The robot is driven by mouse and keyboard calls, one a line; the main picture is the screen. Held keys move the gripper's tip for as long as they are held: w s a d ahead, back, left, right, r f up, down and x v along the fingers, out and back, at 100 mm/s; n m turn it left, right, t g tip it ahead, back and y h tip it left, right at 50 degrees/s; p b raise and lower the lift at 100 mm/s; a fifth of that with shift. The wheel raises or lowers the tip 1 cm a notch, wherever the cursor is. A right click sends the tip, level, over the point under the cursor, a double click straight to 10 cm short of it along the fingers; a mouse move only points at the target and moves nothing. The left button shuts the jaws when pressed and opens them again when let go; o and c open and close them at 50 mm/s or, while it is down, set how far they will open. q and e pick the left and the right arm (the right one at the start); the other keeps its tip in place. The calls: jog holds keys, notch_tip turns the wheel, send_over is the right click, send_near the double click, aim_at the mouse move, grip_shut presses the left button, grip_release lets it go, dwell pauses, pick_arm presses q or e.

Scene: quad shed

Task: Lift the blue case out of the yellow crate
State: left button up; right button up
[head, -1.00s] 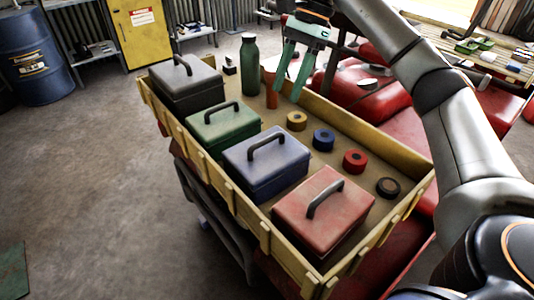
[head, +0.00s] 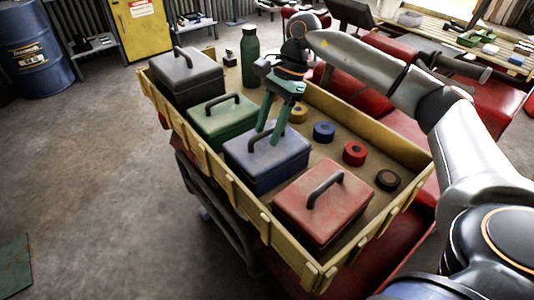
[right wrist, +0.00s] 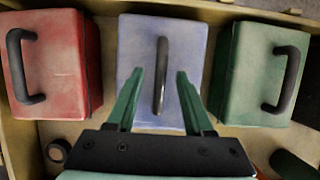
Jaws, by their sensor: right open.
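The blue case (head: 268,170) sits in the yellow crate (head: 246,203) between the green case (head: 216,123) and the red case (head: 322,207). It also shows in the right wrist view (right wrist: 198,60), its dark handle (right wrist: 161,78) upright on the lid. My right gripper (head: 268,137) has green fingers and is open over the blue case, pointing down. In the right wrist view its fingertips (right wrist: 159,73) lie one on each side of the handle, with gaps to it. I cannot tell how far down they reach. In the head view the gripper hides much of the handle. My left gripper is not in view.
A dark grey case (head: 187,82) stands at the crate's far end, near a green bottle (head: 249,57). Yellow, blue (head: 324,132), red (head: 354,153) and black (head: 388,180) tape rolls lie along the right side. Open floor lies left of the crate.

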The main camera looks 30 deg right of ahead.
grip_shut()
dwell(0.4)
jog(key=shift+r, duration=0.1)
dwell(0.9)
